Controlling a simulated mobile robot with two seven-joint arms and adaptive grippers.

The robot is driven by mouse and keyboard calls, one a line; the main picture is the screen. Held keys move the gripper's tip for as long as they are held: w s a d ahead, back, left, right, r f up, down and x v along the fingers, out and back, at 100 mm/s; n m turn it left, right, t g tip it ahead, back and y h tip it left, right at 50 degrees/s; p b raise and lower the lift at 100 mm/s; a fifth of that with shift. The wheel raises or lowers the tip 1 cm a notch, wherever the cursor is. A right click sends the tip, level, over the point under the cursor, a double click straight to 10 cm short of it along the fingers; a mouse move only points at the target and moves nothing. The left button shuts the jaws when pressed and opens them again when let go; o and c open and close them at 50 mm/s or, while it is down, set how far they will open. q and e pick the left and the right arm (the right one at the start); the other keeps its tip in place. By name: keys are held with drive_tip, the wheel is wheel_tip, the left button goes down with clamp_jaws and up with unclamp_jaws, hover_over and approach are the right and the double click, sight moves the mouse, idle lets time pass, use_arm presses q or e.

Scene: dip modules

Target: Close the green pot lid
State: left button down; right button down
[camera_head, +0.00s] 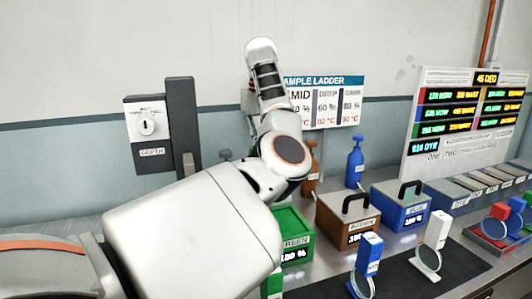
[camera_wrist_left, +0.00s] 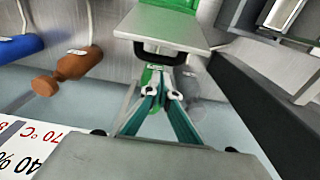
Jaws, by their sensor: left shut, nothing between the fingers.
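The green pot (camera_head: 300,251) stands on the bench in the head view, partly covered by my left arm. Its lid is hidden there. In the left wrist view a pale grey lid plate (camera_wrist_left: 165,27) with a black handle (camera_wrist_left: 172,56) shows at the top, with green of the pot (camera_wrist_left: 180,4) beyond it. My left gripper (camera_wrist_left: 160,83) is shut and empty, its teal fingertips close to the handle. I cannot tell whether they touch it. The gripper is hidden behind the arm in the head view. My right gripper is in neither view.
A brown pot (camera_head: 347,222) and a blue pot (camera_head: 401,208), both lidded, stand to the right. A brown bottle (camera_wrist_left: 68,72) and a blue bottle (camera_head: 355,162) are by the wall. A dark switch panel (camera_head: 181,125) is on the wall. Small stands (camera_head: 428,256) occupy the front mat.

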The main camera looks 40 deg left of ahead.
use_arm(q)
drive_tip(key=d, duration=0.1)
drive_tip(key=s+d, duration=0.1)
drive_tip(key=d+r+p, duration=0.1)
drive_tip(key=shift+s+d, duration=0.2)
drive_tip(key=shift+s, duration=0.2)
